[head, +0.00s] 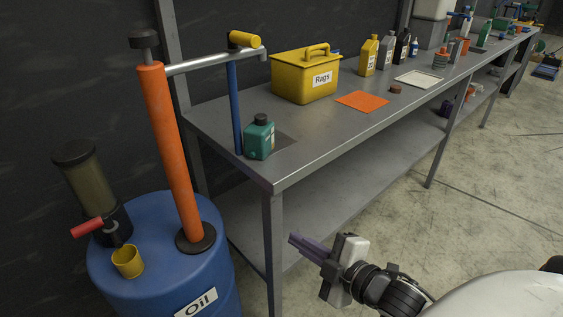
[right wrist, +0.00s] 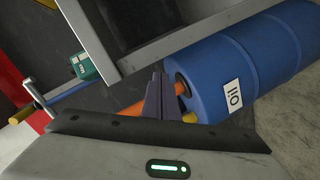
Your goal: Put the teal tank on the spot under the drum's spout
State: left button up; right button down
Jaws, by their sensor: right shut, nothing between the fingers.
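The teal tank (head: 259,139), with a dark cap, stands upright on the grey bench near its near-left corner. It also shows in the right wrist view (right wrist: 84,66). My left gripper is out of view.
The blue oil drum (head: 110,270) stands left of the bench (head: 225,114). A blue lever (head: 235,105) with a yellow grip hangs close to the tank. A yellow Rags box (head: 290,85), an orange cloth (head: 362,101) and several bottles stand farther back. The floor at right is clear.

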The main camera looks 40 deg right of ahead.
aim_at(268, 145)
notch_tip(268, 145, up, 12)
jog(key=w+d+n+t+y, duration=0.1)
jog(key=w+n+t, duration=0.15)
jog(key=n, duration=0.45)
jog(key=shift+t, duration=0.35)
jog(key=w, duration=0.9)
jog(key=shift+w+a+r, duration=0.2)
jog(key=shift+a+r, duration=0.05)
jog(key=shift+r, duration=0.1)
jog(key=shift+w+d+f, duration=0.1)
jog(key=shift+w+d, duration=0.65)
jog(key=shift+w, duration=0.25)
jog(key=shift+w+d, duration=0.5)
jog(key=shift+w, duration=0.05)
jog(key=shift+w+d+p, duration=0.25)
jog(key=shift+w+d, duration=0.5)
jog(key=shift+w, duration=0.15)
jog(key=shift+w+d+p, duration=0.2)
jog(key=shift+w+d, duration=0.5)
jog(key=shift+w, duration=0.2)
